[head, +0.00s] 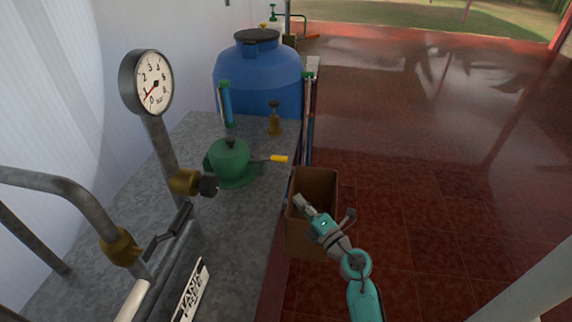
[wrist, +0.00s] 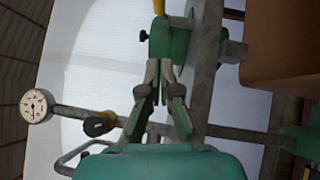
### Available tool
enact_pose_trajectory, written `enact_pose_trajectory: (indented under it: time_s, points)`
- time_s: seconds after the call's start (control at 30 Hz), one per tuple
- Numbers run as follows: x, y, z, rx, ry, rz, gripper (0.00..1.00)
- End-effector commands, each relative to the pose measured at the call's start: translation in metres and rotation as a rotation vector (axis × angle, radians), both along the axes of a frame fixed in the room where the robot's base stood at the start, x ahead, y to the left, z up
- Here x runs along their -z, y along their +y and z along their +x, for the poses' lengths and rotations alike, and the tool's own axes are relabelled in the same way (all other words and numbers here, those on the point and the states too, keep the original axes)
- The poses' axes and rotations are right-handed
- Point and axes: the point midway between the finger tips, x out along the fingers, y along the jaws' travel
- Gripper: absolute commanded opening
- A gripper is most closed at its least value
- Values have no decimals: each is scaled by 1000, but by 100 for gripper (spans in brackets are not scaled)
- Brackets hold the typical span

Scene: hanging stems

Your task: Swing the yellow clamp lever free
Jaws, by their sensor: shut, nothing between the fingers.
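The yellow clamp lever (head: 278,158) shows in the head view as a yellow tip on a dark arm, sticking out to the right from a green domed body (head: 231,163) on the grey counter. My gripper (head: 300,201) is below and to the right of the lever, in front of a brown box, apart from the lever in that view. In the wrist view my gripper (wrist: 159,66) has its fingertips together with nothing between them. A green part (wrist: 169,41) lies just beyond the fingertips, with a yellow piece (wrist: 158,7) above it. Whether they touch I cannot tell.
An open brown box (head: 316,183) stands beside the counter (head: 245,205), behind my gripper. A gauge (head: 147,83), brass valve (head: 186,182) and pipes crowd the left. A blue tank (head: 258,72) stands at the back. The red tiled floor (head: 440,190) at right is clear.

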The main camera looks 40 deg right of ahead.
Motion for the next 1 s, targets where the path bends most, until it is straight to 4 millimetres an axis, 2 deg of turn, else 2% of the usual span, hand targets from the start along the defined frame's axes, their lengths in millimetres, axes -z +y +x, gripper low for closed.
enact_pose_trajectory:
  time_s: [0.3, 0.47, 0.97, 1.0]
  points:
    - [0, 0, 1, 0, 0, 0, 0]
    - [-3, -2, 13, -1, -2, 0, 0]
    - [-15, -11, 100, -1, -3, -1, 0]
    - [-16, -16, 104, 1, -3, 0, 0]
